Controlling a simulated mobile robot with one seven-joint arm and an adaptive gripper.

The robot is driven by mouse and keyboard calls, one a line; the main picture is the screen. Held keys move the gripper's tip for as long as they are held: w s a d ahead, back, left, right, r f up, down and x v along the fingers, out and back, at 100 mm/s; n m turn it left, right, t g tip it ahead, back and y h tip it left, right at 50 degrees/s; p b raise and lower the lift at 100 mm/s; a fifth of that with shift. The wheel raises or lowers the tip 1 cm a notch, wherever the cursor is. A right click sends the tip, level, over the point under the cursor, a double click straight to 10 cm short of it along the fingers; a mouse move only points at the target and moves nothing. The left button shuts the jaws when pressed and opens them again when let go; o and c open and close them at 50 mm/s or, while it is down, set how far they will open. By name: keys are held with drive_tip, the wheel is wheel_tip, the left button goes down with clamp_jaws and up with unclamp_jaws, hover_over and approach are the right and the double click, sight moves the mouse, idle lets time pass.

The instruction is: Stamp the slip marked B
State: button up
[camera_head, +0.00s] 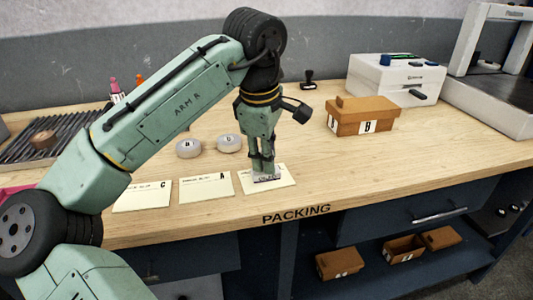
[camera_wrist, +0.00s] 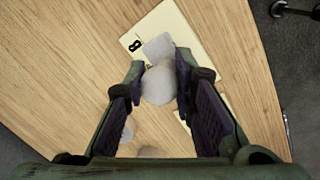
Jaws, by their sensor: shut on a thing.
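My gripper (camera_head: 262,168) points down over the rightmost pale slip (camera_head: 284,177) near the front of the bench. It is shut on a stamp with a pale round knob (camera_wrist: 159,84); its rectangular base (camera_wrist: 158,47) lies over the slip. In the wrist view this slip (camera_wrist: 195,28) shows the mark B beside the base. The base is on the slip or just above it; I cannot tell which. Any print under it is hidden. Slip A (camera_head: 207,187) and slip C (camera_head: 142,197) lie to the left.
A dark stamp (camera_head: 308,80) stands at the back. A brown box marked B (camera_head: 360,115) and a white machine (camera_head: 396,80) are on the right. The bench's front edge (camera_head: 320,206) is close to the slips.

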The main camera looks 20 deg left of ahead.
drive_tip(key=shift+w+p+v, duration=0.25)
drive_tip(key=shift+p+v, duration=0.8)
drive_tip(key=shift+v, duration=0.1)
drive_tip(key=shift+w+p+v, duration=0.25)
drive_tip(key=shift+p+v, duration=0.75)
drive_tip(key=shift+v, duration=0.15)
drive_tip(key=shift+w+p+v, duration=0.2)
drive_tip(key=shift+p+v, duration=0.85)
drive_tip(key=shift+v, duration=0.1)
drive_tip(key=shift+r, duration=0.15)
